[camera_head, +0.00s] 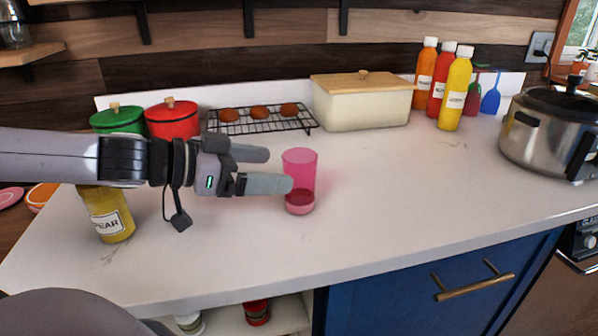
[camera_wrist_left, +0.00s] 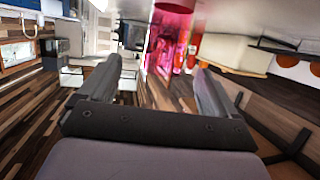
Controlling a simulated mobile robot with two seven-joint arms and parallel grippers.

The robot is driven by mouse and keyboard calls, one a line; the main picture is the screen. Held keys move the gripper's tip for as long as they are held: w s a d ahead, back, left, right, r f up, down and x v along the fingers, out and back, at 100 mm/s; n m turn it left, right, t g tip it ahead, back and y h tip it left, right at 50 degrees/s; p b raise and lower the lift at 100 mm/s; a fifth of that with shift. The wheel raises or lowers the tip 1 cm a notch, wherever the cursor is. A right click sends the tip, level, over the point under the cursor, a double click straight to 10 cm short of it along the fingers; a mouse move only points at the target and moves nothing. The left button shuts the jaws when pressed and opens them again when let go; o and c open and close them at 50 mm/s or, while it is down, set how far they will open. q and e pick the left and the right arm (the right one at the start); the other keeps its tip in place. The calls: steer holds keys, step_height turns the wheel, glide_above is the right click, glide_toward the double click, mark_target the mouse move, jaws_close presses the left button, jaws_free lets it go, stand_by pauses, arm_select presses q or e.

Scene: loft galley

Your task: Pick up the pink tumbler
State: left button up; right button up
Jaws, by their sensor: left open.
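The pink tumbler (camera_head: 301,170) is see-through and stands upright on the white counter, with darker pink at its bottom. My left gripper (camera_head: 279,170) is open and comes at it from the left, its fingers level with the counter. The near fingertip overlaps the tumbler's left edge in the head view; whether it touches cannot be told. In the left wrist view the tumbler (camera_wrist_left: 172,28) shows ahead of and between the open fingertips (camera_wrist_left: 158,72), beyond their ends. My right gripper is not in view.
A yellow bottle (camera_head: 107,213) stands below my left arm. Behind are a green pot (camera_head: 118,121), a red pot (camera_head: 172,120), a cooling rack (camera_head: 262,121) and a cream box (camera_head: 362,104). Several bottles and a steel cooker (camera_head: 550,135) are right. The counter's middle right is clear.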

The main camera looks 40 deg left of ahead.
mark_target(284, 167)
arm_select(q)
steer(key=shift+w+d, duration=0.15)
steer(key=shift+w, duration=0.25)
steer(key=shift+w+d+f+p, duration=0.25)
steer(key=shift+w+d+p, duration=0.05)
steer(key=shift+w+p, duration=0.15)
steer(key=shift+a+p+x, duration=0.1)
steer(key=shift+p+x, duration=0.7)
steer(key=shift+x, duration=0.3)
steer(key=shift+a+p+x, duration=0.15)
steer(key=shift+p+x, duration=0.65)
steer(key=shift+x, duration=0.25)
steer(key=shift+w+d+f, duration=0.2)
steer(key=shift+w+f, duration=0.05)
steer(key=shift+w, duration=0.2)
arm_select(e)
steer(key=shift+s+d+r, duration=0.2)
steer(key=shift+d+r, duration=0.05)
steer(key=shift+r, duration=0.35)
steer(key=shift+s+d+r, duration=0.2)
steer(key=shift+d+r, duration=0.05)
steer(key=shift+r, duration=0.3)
arm_select(q)
steer(key=c, duration=1.1)
